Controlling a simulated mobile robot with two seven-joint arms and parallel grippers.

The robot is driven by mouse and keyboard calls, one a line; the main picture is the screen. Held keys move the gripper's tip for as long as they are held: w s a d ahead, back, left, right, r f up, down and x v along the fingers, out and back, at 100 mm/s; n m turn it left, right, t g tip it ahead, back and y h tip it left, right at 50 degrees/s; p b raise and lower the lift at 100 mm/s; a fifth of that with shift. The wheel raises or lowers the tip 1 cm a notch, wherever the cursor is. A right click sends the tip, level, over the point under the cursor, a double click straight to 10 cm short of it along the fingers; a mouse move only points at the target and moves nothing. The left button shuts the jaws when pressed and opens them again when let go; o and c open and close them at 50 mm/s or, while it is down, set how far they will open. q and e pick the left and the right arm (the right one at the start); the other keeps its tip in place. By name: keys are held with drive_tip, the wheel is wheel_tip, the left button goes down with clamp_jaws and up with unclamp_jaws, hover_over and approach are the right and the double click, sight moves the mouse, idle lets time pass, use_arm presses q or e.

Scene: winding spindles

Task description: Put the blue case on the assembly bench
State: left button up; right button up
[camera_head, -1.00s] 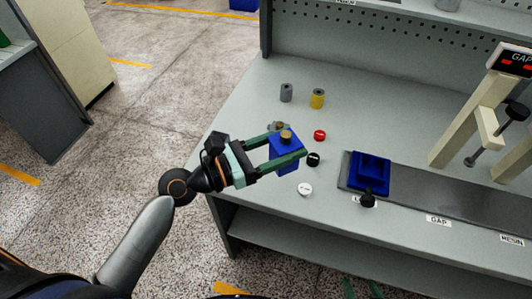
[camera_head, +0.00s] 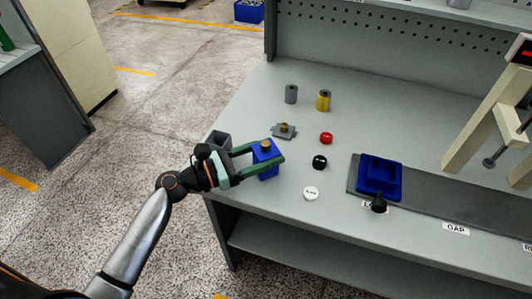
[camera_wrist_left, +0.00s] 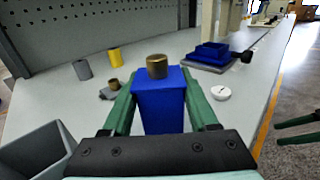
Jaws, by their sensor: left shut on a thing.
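The blue case (camera_head: 266,159), a box-shaped block with a brass cylinder (camera_head: 266,145) on top, is between the green fingers of my left gripper (camera_head: 272,157). The gripper is shut on it. The case is upright over the left front part of the grey assembly bench (camera_head: 260,205). In the left wrist view the case (camera_wrist_left: 160,102) fills the middle between the fingers; its underside is hidden, so I cannot tell if it touches the bench. The green fingers of my right gripper (camera_wrist_left: 298,131) show apart at the right edge of the left wrist view, with nothing between them.
A blue stepped holder (camera_head: 380,178) sits on a dark plate with a black knob in front. Grey (camera_head: 291,94) and yellow (camera_head: 323,101) spools stand behind. A grey bin (camera_head: 218,140) is by my left gripper.

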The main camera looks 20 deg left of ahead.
use_arm(q)
drive_tip(key=o, duration=1.1)
drive_tip(key=shift+f, duration=0.1)
drive_tip(key=shift+c, duration=0.2)
drive_tip(key=shift+r, duration=0.2)
drive_tip(key=b+v, duration=0.1)
drive_tip(key=v, duration=0.9)
drive_tip(key=shift+s+a+f, duration=0.15)
drive_tip(key=shift+s+a, duration=0.1)
drive_tip(key=shift+a, duration=0.05)
drive_tip(key=shift+s+a, duration=0.45)
use_arm(e)
drive_tip(key=shift+w+a+f, duration=0.2)
drive_tip(key=shift+w+a, duration=0.1)
drive_tip(key=shift+a, duration=0.05)
drive_tip(key=shift+s+f, duration=0.2)
